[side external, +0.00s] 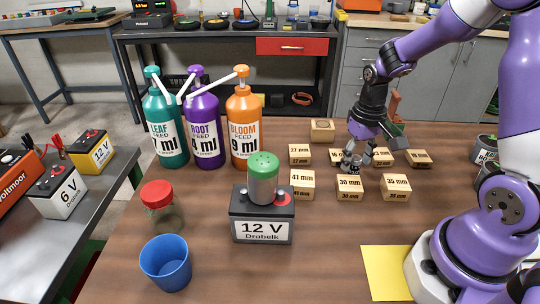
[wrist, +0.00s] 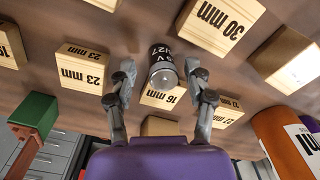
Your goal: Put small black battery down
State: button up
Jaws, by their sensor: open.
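The small black battery (wrist: 161,62) shows in the wrist view between my two fingers, its silver end facing the camera and part of a light printed label visible. My gripper (wrist: 160,86) is open, with a gap between each finger and the battery. A wooden block marked 16 mm (wrist: 157,100) lies right by the battery; I cannot tell whether the battery stands in it or beside it. In the side view my gripper (side external: 353,165) is low among the wooden blocks, and the battery cannot be made out clearly there.
Wooden blocks marked 30 mm (side external: 349,185), 35 mm (side external: 395,187) and 41 mm (side external: 302,184) stand close to my gripper. A 12 V battery (side external: 262,228) carries a green-topped shaker (side external: 263,180). Pump bottles (side external: 245,135), a red-lidded jar (side external: 160,205) and a blue cup (side external: 166,265) stand left.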

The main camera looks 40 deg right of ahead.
aim_at(358, 157)
jog(key=s+a+r+t, duration=0.1)
jog(key=a+r, duration=0.1)
jog(key=r, duration=0.5)
jog(key=s+a+r+n+t, duration=0.1)
jog(key=a+r, duration=0.1)
jog(key=r, duration=0.5)
jog(key=shift+a+r, duration=0.15)
jog(key=shift+a, duration=0.25)
jog(key=shift+o, duration=0.4)
jog(key=s+a+r+n+t, duration=0.1)
jog(key=s+a+n+t, duration=0.1)
jog(key=a, duration=0.4)
jog(key=shift+s+n+t, duration=0.3)
jog(key=shift+s+t, duration=0.5)
jog(key=shift+s, duration=0.2)
jog(key=shift+d, duration=0.1)
